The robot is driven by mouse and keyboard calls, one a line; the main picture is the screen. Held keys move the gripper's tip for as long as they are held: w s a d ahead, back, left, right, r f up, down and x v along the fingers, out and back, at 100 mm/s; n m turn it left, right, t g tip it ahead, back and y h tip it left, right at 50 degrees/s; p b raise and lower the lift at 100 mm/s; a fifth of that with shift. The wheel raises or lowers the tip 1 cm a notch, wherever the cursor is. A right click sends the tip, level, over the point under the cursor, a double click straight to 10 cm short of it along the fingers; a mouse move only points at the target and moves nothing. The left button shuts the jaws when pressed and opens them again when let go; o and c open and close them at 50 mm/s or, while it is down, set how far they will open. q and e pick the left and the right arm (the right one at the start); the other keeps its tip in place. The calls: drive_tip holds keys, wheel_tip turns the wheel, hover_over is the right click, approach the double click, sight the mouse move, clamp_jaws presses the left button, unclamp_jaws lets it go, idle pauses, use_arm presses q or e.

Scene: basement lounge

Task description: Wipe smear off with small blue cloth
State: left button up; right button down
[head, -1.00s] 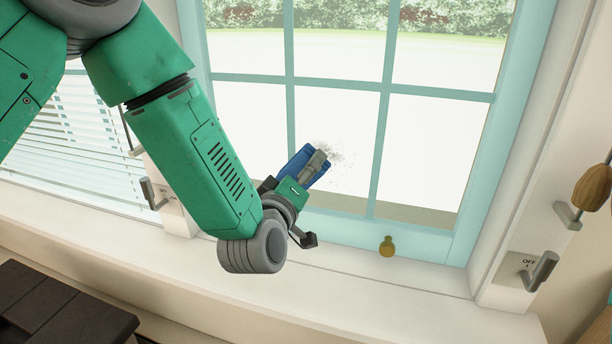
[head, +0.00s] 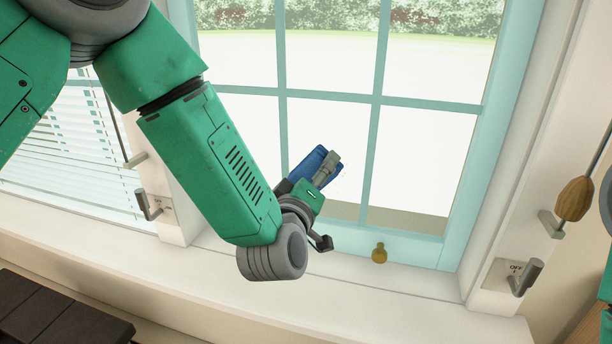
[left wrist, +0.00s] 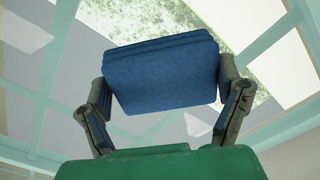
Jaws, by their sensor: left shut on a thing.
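The small blue cloth (head: 306,167) is a folded, thick pad held in my left gripper (head: 324,172), against or very near the lower middle panes of the window (head: 375,160). In the left wrist view, the cloth (left wrist: 162,75) fills the space between the two fingers of my left gripper (left wrist: 166,85), which is shut on it. No clear smear shows on the glass in the head view; the patch behind the cloth and gripper is hidden. I cannot tell whether the cloth touches the glass. My right gripper is out of view.
A brass window knob (head: 379,254) sits on the teal lower frame, right of my left wrist. A white sill (head: 400,300) runs below. A lever switch (head: 524,277) and a wooden-handled pull (head: 574,198) are at right. Blinds (head: 65,155) and another lever (head: 148,205) are at left.

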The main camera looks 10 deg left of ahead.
sight(292, 175)
use_arm(q)
drive_tip(key=shift+s+d, duration=0.1)
drive_tip(key=shift+d, duration=1.95)
drive_tip(key=shift+d+r+p, duration=0.1)
drive_tip(key=shift+d+p, duration=0.2)
drive_tip(key=shift+d, duration=1.25)
drive_tip(key=shift+a+p, duration=0.3)
drive_tip(key=shift+a, duration=3.65)
drive_tip(key=shift+a+p, duration=0.3)
drive_tip(key=shift+a, duration=1.35)
